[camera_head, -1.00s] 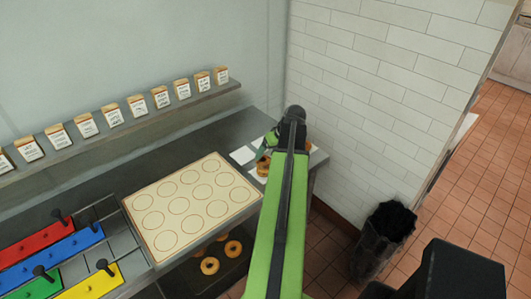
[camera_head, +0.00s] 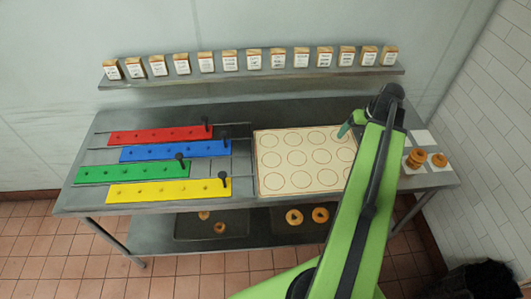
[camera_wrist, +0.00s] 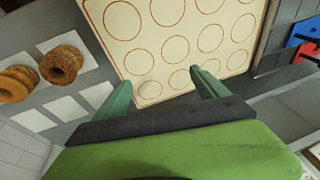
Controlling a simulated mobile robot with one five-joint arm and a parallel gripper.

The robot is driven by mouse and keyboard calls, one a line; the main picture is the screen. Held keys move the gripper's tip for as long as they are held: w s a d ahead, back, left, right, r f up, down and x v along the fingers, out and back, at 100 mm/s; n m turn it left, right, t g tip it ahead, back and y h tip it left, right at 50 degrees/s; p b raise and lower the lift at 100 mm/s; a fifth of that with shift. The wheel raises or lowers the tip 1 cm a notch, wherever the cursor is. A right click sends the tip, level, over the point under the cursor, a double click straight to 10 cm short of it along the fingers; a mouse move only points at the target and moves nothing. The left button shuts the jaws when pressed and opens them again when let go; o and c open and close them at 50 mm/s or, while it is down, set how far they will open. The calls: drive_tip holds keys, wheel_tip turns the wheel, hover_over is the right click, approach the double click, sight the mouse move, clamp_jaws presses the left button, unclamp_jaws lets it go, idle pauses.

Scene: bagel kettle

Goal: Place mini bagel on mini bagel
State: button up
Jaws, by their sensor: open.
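Brown mini bagels sit on white squares at the right end of the counter. A taller pile (camera_head: 415,158) stands left of a lower bagel or pile (camera_head: 439,161). In the wrist view, one bagel pile (camera_wrist: 61,65) and another (camera_wrist: 16,86) show at the left; how many bagels each holds is hard to tell. My gripper (camera_wrist: 163,90) is open and empty, its green fingers apart over the edge of the cream board with circles (camera_wrist: 176,49). In the head view my gripper (camera_head: 347,128) is at the board's right side, left of the bagels, partly hidden by my arm.
Colored strips with dark knobs, such as the yellow one (camera_head: 150,190), fill the counter's left. Trays on the lower shelf hold loose bagels (camera_head: 294,217). A wall shelf (camera_head: 250,77) with labeled packets runs behind. A white square (camera_head: 421,137) is bare. A dark bin stands lower right.

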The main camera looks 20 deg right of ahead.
drive_tip(key=w+a+n+g, duration=0.1)
drive_tip(key=w+a+n, duration=0.1)
drive_tip(key=a, duration=1.9)
drive_tip(key=w+a+f+n+g+h, duration=0.1)
drive_tip(key=w+a, duration=0.4)
drive_tip(key=a, duration=1.6)
drive_tip(key=shift+a+n+g, duration=0.4)
drive_tip(key=shift+n+g, duration=0.2)
